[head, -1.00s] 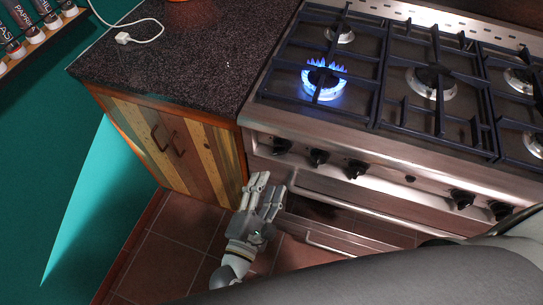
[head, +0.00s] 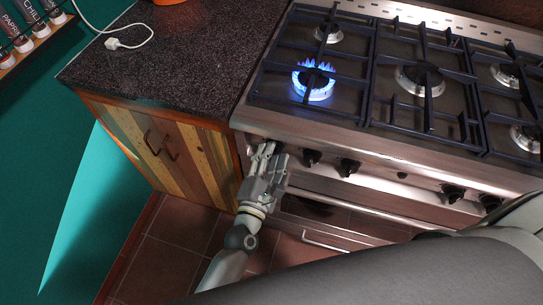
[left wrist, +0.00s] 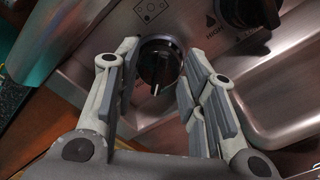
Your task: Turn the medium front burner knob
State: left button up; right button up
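My left gripper (head: 268,152) is at the left end of the stove's front panel. In the left wrist view its fingers (left wrist: 158,62) are open, one on each side of a black round knob (left wrist: 160,66) with a white mark pointing down. Narrow gaps seem to show between pads and knob; I cannot tell if either pad touches. This knob is mostly hidden behind the gripper in the head view. The front left burner (head: 313,84) is lit with a blue flame. My right gripper is not in view.
More black knobs follow to the right, the nearest (head: 312,157) close to the gripper; it also shows at the wrist view's upper right (left wrist: 250,12). A handle bar (head: 385,214) runs below the panel. A wooden cabinet (head: 160,150) with a dark countertop (head: 165,65) stands left.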

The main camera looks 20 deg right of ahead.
pick_arm(q)
jog(key=c, duration=0.4)
jog(key=shift+c, duration=0.2)
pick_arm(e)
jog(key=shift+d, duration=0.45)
pick_arm(q)
jog(key=shift+m, duration=0.3)
jog(key=shift+a+f+m+p, duration=0.15)
jog(key=shift+m+p, duration=0.7)
jog(key=shift+m, duration=3.35)
jog(key=shift+d+f+m+p, duration=0.1)
jog(key=shift+m+p, duration=0.7)
jog(key=shift+m, duration=3.4)
jog(key=shift+a+f+m+p, duration=0.15)
jog(key=shift+m+p, duration=0.7)
jog(key=shift+m, duration=3.35)
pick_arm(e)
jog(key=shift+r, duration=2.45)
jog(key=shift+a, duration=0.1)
